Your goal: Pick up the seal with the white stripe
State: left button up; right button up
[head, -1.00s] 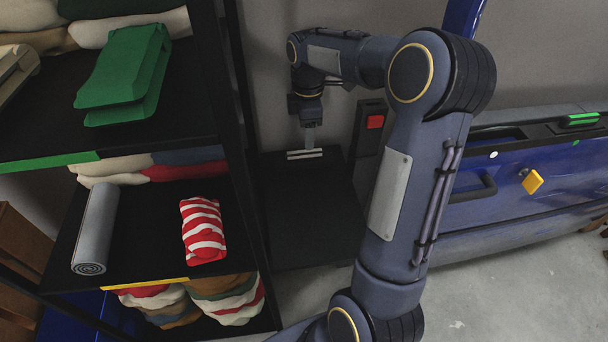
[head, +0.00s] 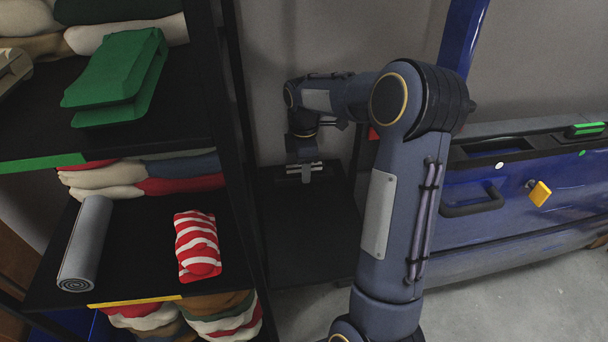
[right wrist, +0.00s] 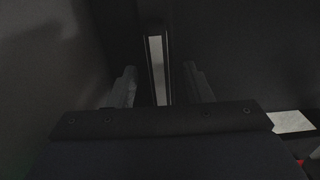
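The seal (head: 292,170) is a small dark strip with a white stripe, lying on a black stand in the head view. In the right wrist view the seal (right wrist: 156,65) runs lengthwise between my two fingers. My right gripper (head: 306,173) is down at the seal, covering its middle in the head view. The right wrist view shows the fingers of this gripper (right wrist: 161,84) apart, one on each side of the seal, with dark gaps between. My left gripper is not in view.
A black stand (head: 310,235) bears the seal, close beside a shelf rack with a striped red-and-white bundle (head: 197,246), a grey roll (head: 87,243) and a folded green piece (head: 118,78). A blue car door (head: 480,225) stands at the right. A grey wall is behind.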

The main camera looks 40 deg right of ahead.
jog(key=c, duration=0.8)
jog(key=shift+r, duration=0.1)
